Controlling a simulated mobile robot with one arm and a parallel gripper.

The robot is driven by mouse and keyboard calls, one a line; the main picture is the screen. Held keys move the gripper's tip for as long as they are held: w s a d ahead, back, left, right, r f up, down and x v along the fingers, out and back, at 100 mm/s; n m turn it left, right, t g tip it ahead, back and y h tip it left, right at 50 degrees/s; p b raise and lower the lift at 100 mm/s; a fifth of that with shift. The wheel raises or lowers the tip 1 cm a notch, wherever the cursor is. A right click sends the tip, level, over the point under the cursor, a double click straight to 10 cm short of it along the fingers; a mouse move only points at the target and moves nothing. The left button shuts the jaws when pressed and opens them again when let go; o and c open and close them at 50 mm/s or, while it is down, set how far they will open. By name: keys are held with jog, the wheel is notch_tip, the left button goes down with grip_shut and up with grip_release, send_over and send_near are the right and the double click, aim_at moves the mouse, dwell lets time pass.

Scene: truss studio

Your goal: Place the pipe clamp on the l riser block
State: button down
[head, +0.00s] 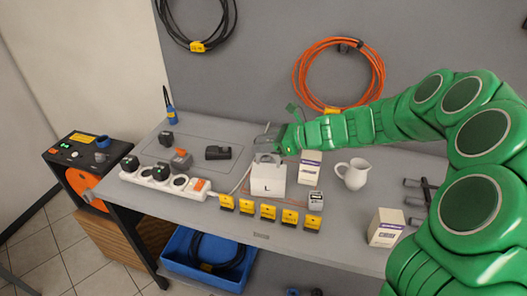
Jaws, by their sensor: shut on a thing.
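The L riser block (268,186) is a white block marked "L" standing on the grey workbench, near its middle. The pipe clamp (266,158) is a small grey piece at the block's top. I cannot tell whether it touches the block or hangs just above it. My gripper (271,142) comes in from the right at the end of my green arm, directly over the block, and is shut on the clamp. The gripper hides part of the clamp, and the fingertips are small and hard to make out.
A white power strip (165,182) with plugs lies left of the block. Several yellow tags (268,212) line the front edge. A white box (310,167), a white jug (354,174) and another box (386,227) stand to the right. An orange cable coil (338,72) hangs behind.

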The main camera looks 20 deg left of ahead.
jog(key=shift+w+a+f, duration=0.1)
jog(key=shift+f, duration=1.6)
jog(key=shift+f, duration=0.1)
jog(key=c, duration=0.7)
grip_release()
jog(key=shift+c, duration=0.2)
jog(key=shift+r, duration=0.2)
jog(key=v, duration=1.2)
jog(key=shift+f, duration=0.1)
